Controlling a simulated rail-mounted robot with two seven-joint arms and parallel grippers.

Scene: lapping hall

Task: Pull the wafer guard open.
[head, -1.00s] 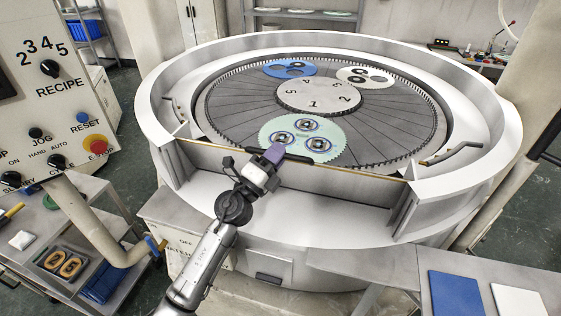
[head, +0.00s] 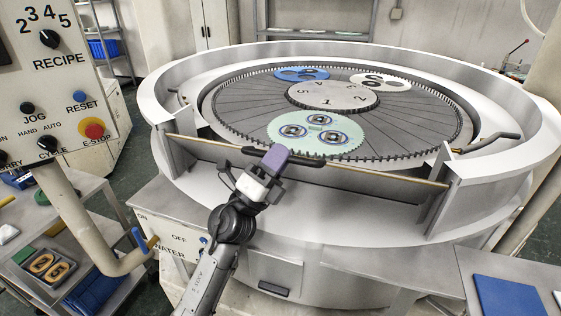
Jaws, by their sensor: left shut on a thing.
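The wafer guard (head: 375,184) is a grey panel with a thin brass-coloured top edge. It spans the gap in the white round wall at the front of the lapping machine. A black bar handle (head: 313,160) runs along its upper edge, left of the middle. My left gripper (head: 277,157), with purple fingers, is shut on this handle; the fingers hide part of it. Behind the guard lies a pale green carrier (head: 332,150) with several wafers on the dark lapping plate (head: 412,125). My right gripper is not in view.
A control panel (head: 62,95) with knobs and a red stop button stands at the left, with a bent pipe (head: 95,240) below it. A cart (head: 30,225) stands at lower left. A side table with a blue mat (head: 508,296) is at lower right.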

